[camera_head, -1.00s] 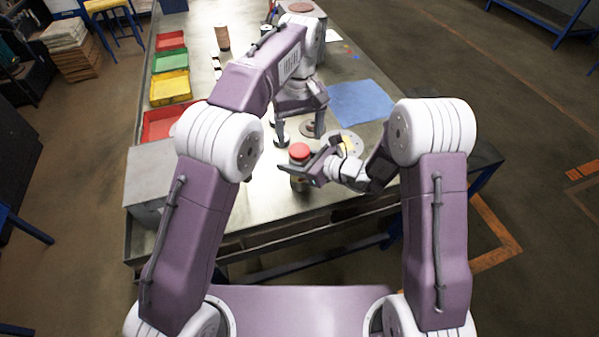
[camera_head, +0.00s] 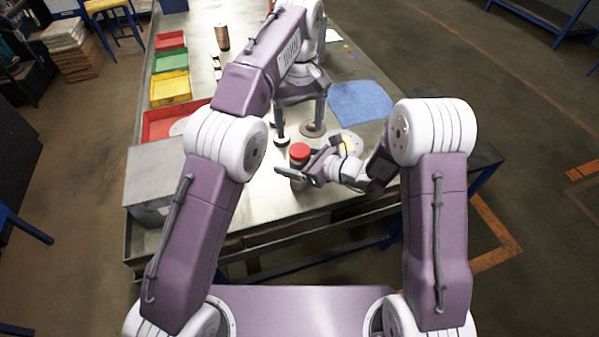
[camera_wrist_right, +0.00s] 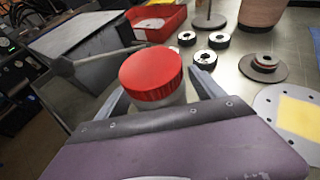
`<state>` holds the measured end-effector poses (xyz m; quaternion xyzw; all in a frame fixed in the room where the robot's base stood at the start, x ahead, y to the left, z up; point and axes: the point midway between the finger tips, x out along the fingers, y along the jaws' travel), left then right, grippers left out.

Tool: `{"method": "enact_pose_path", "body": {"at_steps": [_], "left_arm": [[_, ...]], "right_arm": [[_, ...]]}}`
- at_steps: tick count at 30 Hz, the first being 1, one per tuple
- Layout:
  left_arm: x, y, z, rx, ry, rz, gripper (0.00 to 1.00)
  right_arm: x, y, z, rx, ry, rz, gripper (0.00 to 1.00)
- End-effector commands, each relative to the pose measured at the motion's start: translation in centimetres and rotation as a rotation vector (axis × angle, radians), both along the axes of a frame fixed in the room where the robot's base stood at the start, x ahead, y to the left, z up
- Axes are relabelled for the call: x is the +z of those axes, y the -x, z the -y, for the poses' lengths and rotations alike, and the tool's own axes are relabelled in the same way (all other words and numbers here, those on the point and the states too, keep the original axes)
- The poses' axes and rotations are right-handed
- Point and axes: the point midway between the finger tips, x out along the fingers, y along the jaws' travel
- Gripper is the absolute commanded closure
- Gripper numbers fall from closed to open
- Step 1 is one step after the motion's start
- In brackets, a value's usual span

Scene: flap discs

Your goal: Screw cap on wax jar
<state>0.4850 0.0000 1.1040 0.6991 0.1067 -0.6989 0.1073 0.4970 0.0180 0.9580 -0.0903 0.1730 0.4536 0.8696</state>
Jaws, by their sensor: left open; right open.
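The red cap (camera_head: 299,151) sits on top of the wax jar (camera_head: 298,183), which stands upright near the table's front edge. In the right wrist view, the cap (camera_wrist_right: 151,75) covers most of the pale jar (camera_wrist_right: 178,97). I cannot tell how tightly it is seated. My right gripper (camera_head: 304,161) is open, with one finger on each side of the jar below the cap; contact is unclear. My left gripper (camera_head: 300,131) is open and empty, fingers pointing down, behind the jar and apart from it.
Red, green and yellow bins (camera_head: 170,88) line the table's left side, with a grey box (camera_head: 155,183) at the front left. Discs (camera_wrist_right: 263,67) and small dark rings (camera_wrist_right: 205,58) lie beyond the jar. A blue cloth (camera_head: 360,102) lies right of my left gripper.

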Motion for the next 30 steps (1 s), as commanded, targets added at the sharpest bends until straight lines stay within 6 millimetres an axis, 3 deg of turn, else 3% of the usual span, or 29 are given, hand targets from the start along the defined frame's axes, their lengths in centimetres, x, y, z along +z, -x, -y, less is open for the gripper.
{"method": "enact_pose_path", "body": {"at_steps": [15,30], "left_arm": [[-0.5,0.0,0.0,0.000,0.000,0.000,0.25],[-0.5,0.0,0.0,0.000,0.000,0.000,0.25]], "right_arm": [[3.1,4.2,6.3,-0.003,0.000,0.002,0.21],[3.4,4.8,6.8,0.000,0.000,0.000,0.21]]}}
